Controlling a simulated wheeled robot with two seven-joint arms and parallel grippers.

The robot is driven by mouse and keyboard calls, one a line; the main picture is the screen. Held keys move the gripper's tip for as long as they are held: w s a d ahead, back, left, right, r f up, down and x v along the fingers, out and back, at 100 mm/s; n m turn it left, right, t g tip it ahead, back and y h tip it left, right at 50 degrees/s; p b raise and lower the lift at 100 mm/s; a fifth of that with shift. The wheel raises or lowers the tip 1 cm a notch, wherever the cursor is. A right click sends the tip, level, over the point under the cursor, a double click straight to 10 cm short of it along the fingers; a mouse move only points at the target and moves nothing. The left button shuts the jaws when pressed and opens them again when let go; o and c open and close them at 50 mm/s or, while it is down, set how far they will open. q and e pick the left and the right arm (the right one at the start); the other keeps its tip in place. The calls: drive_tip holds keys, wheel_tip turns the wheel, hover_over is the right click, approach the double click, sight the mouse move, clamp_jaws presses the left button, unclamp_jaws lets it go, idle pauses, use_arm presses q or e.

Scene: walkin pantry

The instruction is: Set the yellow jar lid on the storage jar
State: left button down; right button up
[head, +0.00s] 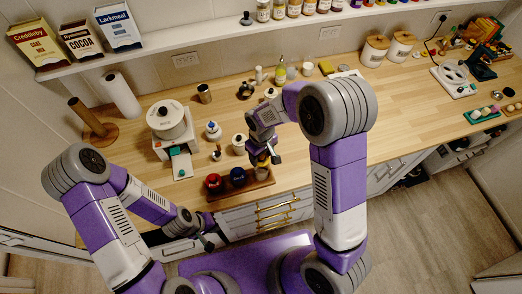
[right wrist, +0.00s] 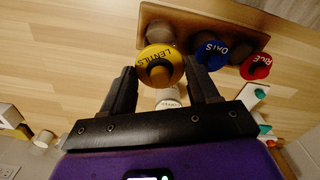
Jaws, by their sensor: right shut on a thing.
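The yellow jar lid (right wrist: 160,66), marked LENTILS, sits between the two fingers of my right gripper (right wrist: 163,85), which is shut on it. In the head view my right gripper (head: 262,153) is over the right end of a wooden tray. A grey-brown jar (right wrist: 160,35) on the tray shows partly past the lid in the right wrist view; the lid hides the rest, and I cannot tell whether they touch. My left gripper (head: 205,238) hangs low in front of the counter, away from the jars; its jaw opening is unclear.
The wooden tray (right wrist: 190,14) also holds a blue-lidded OATS jar (right wrist: 211,54) and a red-lidded RICE jar (right wrist: 257,67), close beside the lid. A white jar (head: 239,143) stands behind the tray.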

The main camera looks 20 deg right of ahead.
drive_tip(key=shift+f+b, duration=1.95)
drive_tip(key=shift+f, duration=0.9)
drive_tip(key=shift+b, duration=0.3)
drive_tip(key=shift+f+b, duration=0.4)
drive_tip(key=shift+f, duration=0.1)
drive_tip(key=o, duration=1.3)
drive_tip(key=shift+r, duration=0.15)
drive_tip(key=shift+r+p, duration=2.5)
drive_tip(key=shift+r, duration=0.9)
